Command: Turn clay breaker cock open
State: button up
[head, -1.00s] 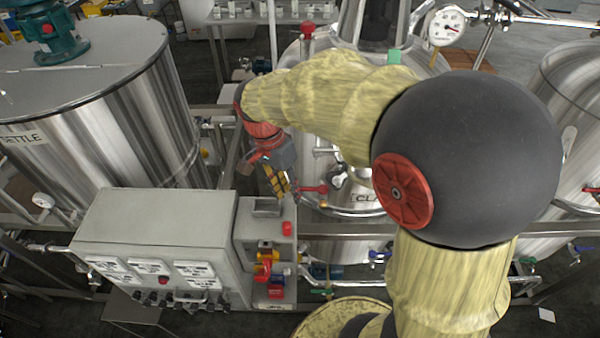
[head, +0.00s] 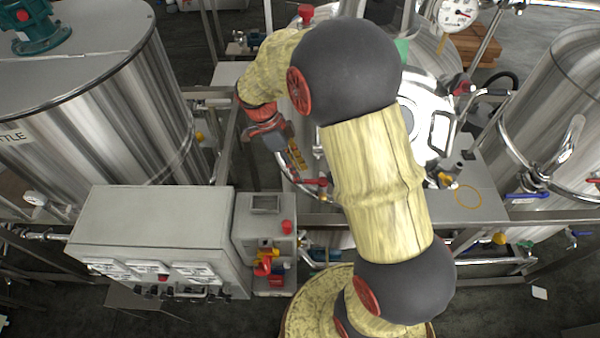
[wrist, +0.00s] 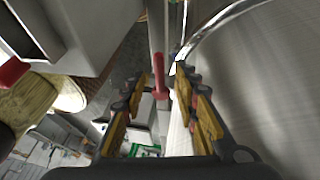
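The breaker cock's red lever (head: 315,182) appears to be the one low at the front of the middle steel tank. In the wrist view a red lever (wrist: 160,70) stands upright between my finger pads, ahead of the fingertips or level with them; I cannot tell if it touches. My gripper (head: 298,162) is beside the tank, just above and left of the lever. In the wrist view my gripper (wrist: 161,88) is open, with a gap on each side of the lever. My arm hides much of the tank, including any label; the valve body is not clear.
A grey control box (head: 150,230) with switches stands at front left. A small box with a red button (head: 287,227) is beside it. The kettle tank (head: 90,110) is left. A steel tank wall (wrist: 270,70) is close on the right in the wrist view.

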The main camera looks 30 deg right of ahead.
aim_at(307, 181)
jog(key=shift+x, duration=1.15)
jog(key=shift+c, duration=1.1)
grip_shut()
